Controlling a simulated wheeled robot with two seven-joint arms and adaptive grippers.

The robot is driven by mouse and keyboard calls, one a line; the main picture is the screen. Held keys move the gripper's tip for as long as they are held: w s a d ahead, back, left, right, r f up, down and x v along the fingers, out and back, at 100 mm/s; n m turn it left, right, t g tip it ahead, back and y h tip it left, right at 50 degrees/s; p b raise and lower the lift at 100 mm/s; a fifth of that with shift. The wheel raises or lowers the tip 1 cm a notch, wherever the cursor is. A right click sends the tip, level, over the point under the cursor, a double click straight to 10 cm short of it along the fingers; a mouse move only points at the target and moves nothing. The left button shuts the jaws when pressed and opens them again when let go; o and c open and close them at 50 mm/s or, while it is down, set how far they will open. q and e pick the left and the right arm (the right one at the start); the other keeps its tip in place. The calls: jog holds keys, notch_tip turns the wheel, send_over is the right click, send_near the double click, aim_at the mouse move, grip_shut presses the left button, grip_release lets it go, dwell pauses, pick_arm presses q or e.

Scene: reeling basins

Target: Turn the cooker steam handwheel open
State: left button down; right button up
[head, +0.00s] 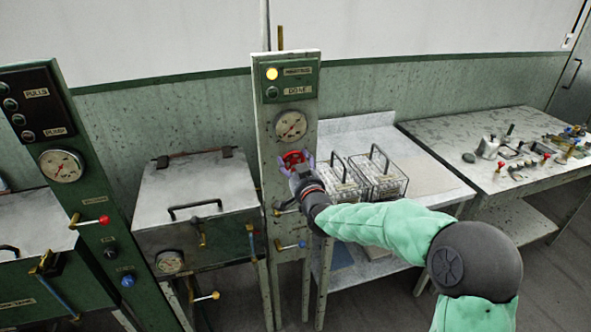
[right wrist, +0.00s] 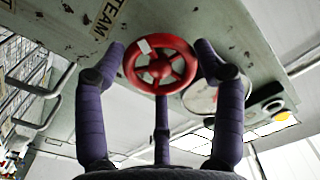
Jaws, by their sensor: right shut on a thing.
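The red steam handwheel (head: 291,156) sits on the front of the pale green panel post (head: 285,208), below a round gauge (head: 290,125). My right gripper (head: 297,167) is at the wheel, its arm reaching in from the right. In the right wrist view the spoked red wheel (right wrist: 160,69) lies between the purple fingers of my right gripper (right wrist: 160,54), which are shut on its rim from both sides. A white tag is on the rim. A third finger points up at the wheel from below. My left gripper is out of view.
Wire baskets (head: 378,173) stand on the bench just right of the post. A lidded steel cooker (head: 195,190) is to its left. A dark green gauge post (head: 75,165) stands farther left. Small lever valves stick out below the wheel. A bench with tools (head: 510,150) is at right.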

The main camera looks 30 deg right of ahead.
jog(key=n, duration=0.3)
jog(key=f+n+b, duration=0.1)
jog(key=n, duration=0.1)
jog(key=shift+a+f+n, duration=0.15)
jog(key=shift+f+n, duration=0.05)
jog(key=shift+n, duration=0.2)
dwell(0.4)
jog(key=o, duration=1.1)
jog(key=shift+o, duration=0.2)
jog(key=shift+r, duration=0.3)
jog(key=shift+s, duration=0.1)
jog(key=v, duration=1.1)
jog(key=shift+s, duration=0.4)
jog(key=shift+r, duration=0.1)
